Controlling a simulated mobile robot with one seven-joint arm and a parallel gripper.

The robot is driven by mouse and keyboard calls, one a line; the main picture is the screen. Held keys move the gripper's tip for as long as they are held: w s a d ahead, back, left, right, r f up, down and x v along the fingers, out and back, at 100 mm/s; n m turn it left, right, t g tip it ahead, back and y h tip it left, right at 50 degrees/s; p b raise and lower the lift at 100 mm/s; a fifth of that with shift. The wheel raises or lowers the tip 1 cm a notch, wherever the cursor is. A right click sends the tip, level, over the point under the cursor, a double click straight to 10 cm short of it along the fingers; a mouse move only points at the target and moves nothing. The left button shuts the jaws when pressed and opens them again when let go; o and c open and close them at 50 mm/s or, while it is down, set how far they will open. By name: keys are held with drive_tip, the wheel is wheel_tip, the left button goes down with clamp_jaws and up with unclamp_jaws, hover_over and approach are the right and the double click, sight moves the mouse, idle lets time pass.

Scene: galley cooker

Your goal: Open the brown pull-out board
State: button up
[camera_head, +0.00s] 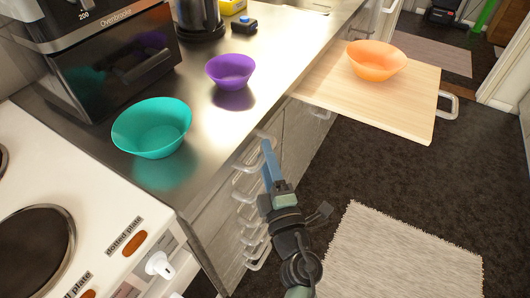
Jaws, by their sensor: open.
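A pale wooden pull-out board (415,110) sticks well out from the counter front at the upper right, with a metal handle (448,104) at its outer end. An orange bowl (375,62) stands on it. No darker brown board shows. My gripper (268,160) is open, its blue fingers at the counter front near the topmost handle (247,160) of a stack. Whether they touch or surround this handle I cannot tell. What panel the handle belongs to is also unclear, as the fingers and steep view hide it.
The steel counter holds a teal bowl (152,128), a purple bowl (230,71) and an oven (105,45). A white cooker (90,215) stands at the lower left. More drawer handles (257,258) sit below my gripper. Dark floor and a grey rug (395,255) lie open to the right.

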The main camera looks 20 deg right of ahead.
drive_tip(key=shift+w+r, duration=0.1)
drive_tip(key=shift+w, duration=0.45)
clamp_jaws()
idle(1.1)
